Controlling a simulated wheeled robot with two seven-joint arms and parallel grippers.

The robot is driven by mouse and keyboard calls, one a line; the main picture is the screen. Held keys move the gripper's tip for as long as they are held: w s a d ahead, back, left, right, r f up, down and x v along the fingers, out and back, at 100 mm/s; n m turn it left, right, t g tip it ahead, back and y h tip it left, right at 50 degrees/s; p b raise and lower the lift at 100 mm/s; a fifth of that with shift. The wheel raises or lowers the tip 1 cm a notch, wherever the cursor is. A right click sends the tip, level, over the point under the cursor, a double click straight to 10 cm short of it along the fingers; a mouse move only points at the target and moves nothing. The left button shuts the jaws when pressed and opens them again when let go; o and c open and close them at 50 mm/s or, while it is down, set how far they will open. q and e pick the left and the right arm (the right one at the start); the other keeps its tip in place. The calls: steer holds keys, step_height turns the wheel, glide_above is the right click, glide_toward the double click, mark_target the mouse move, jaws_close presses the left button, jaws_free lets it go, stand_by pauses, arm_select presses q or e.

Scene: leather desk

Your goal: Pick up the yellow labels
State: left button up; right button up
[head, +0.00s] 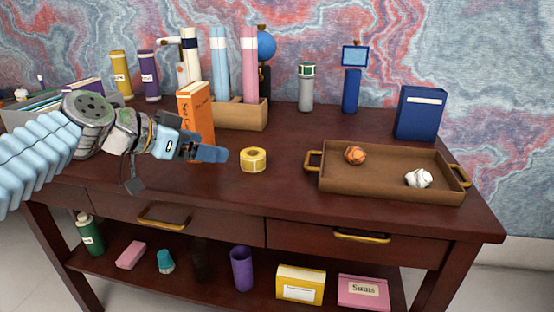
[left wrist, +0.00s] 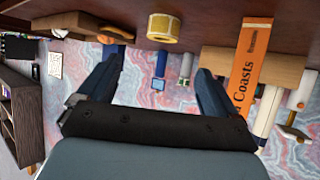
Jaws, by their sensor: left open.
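The yellow labels (head: 253,160) are a roll with a pale label on its side, standing on the dark wooden desk near its front middle. My left gripper (head: 212,152) is just left of the roll in the head view, open, with nothing between its fingers. In the left wrist view, which is upside down, the roll (left wrist: 164,28) shows beyond the two spread fingers (left wrist: 160,80), in the gap between them and apart from both. My right gripper is not in view.
An orange book (head: 196,115) stands close behind my left gripper. A brown tray (head: 390,190) with two crumpled balls sits to the right. A wooden holder (head: 240,114) with tall rolls stands behind. The desk (head: 285,135) is clear around the labels.

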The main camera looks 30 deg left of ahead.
arm_select(q)
glide_toward(248, 153)
steer(key=w+d, duration=0.1)
steer(key=d+f, duration=0.1)
steer(key=shift+w+d+f, duration=0.2)
steer(key=shift+w+d, duration=0.1)
steer(key=shift+w, duration=0.1)
steer(key=x, duration=0.5)
steer(key=shift+w+a+f+p, duration=0.1)
steer(key=shift+w+p, duration=0.3)
steer(key=shift+c, duration=0.3)
steer(key=c, duration=1.1)
steer(key=shift+o, duration=0.2)
